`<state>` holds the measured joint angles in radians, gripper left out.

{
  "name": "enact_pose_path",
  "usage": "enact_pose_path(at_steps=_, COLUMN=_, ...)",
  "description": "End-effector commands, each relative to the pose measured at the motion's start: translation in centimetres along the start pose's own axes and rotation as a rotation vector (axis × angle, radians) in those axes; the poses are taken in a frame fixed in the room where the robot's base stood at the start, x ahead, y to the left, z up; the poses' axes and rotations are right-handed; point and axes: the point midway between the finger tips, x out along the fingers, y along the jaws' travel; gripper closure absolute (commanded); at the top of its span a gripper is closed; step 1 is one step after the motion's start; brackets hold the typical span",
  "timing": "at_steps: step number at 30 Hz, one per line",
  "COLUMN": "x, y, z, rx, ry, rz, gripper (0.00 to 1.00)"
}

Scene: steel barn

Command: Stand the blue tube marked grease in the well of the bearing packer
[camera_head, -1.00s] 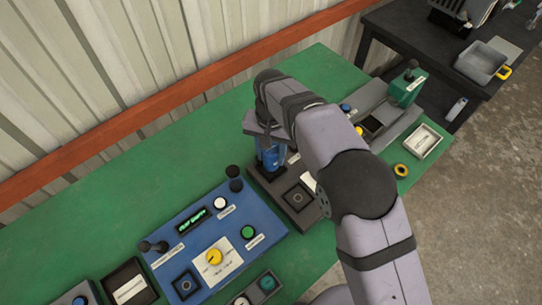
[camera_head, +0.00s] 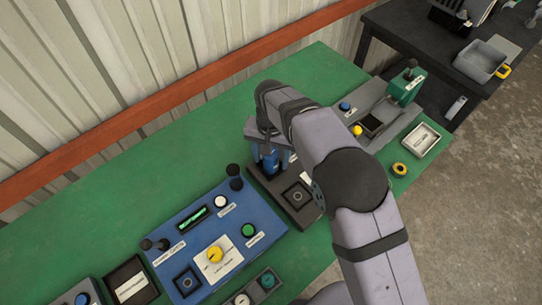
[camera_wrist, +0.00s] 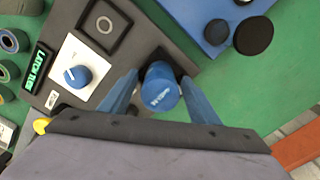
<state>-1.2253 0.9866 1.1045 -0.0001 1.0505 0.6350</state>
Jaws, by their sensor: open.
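The blue tube (camera_wrist: 160,88) stands between my gripper's open fingers in the wrist view, its round end facing the camera; its small lettering is too blurred to read. My gripper (camera_wrist: 160,78) has a gap beside the tube on each side. The tube appears to stand in a black square well (camera_wrist: 184,64) of the dark grey machine (camera_wrist: 125,60), which I take for the bearing packer; its seating depth is hidden. In the head view, my gripper (camera_head: 269,162) is low over the dark grey machine (camera_head: 318,212), and my arm covers part of it.
A blue panel (camera_head: 175,225) with knobs and buttons stands left of the dark grey machine. A grey unit with a green block (camera_head: 406,86), a white tray (camera_head: 422,140) and a yellow ring (camera_head: 399,169) lie to the right. The green bench (camera_head: 120,215) is clear toward the wall.

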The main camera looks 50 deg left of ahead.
Motion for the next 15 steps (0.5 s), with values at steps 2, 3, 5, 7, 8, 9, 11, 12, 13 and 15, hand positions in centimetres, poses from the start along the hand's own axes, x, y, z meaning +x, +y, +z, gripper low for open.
enact_pose_path(at_steps=2, x=-0.1, y=0.0, z=0.0, rx=0.0, ry=0.0, rz=0.0, gripper=0.44)
enact_pose_path(at_steps=3, x=-0.2, y=0.0, z=0.0, rx=0.0, ry=0.0, rz=0.0, gripper=0.44)
enact_pose_path(at_steps=5, x=-0.5, y=0.0, z=0.0, rx=0.0, ry=0.001, rz=-0.001, gripper=0.44)
enact_pose_path(at_steps=7, x=-0.8, y=-0.1, z=-0.1, rx=0.0, ry=0.002, rz=-0.002, gripper=0.44)
enact_pose_path(at_steps=8, x=-1.1, y=-0.1, z=-0.1, rx=0.0, ry=0.002, rz=-0.002, gripper=0.44)
enact_pose_path(at_steps=9, x=-1.5, y=-0.1, z=-0.1, rx=0.0, ry=0.002, rz=-0.002, gripper=0.44)
enact_pose_path(at_steps=11, x=-2.3, y=-0.1, z=-0.1, rx=0.0, ry=0.003, rz=-0.003, gripper=0.44)
enact_pose_path(at_steps=12, x=-2.9, y=-0.1, z=-0.1, rx=0.0, ry=0.004, rz=-0.003, gripper=0.44)
enact_pose_path(at_steps=13, x=-3.4, y=-0.1, z=-0.1, rx=0.0, ry=0.005, rz=-0.003, gripper=0.44)
enact_pose_path(at_steps=15, x=-4.7, y=-0.1, z=-0.1, rx=0.0, ry=0.005, rz=-0.003, gripper=0.44)
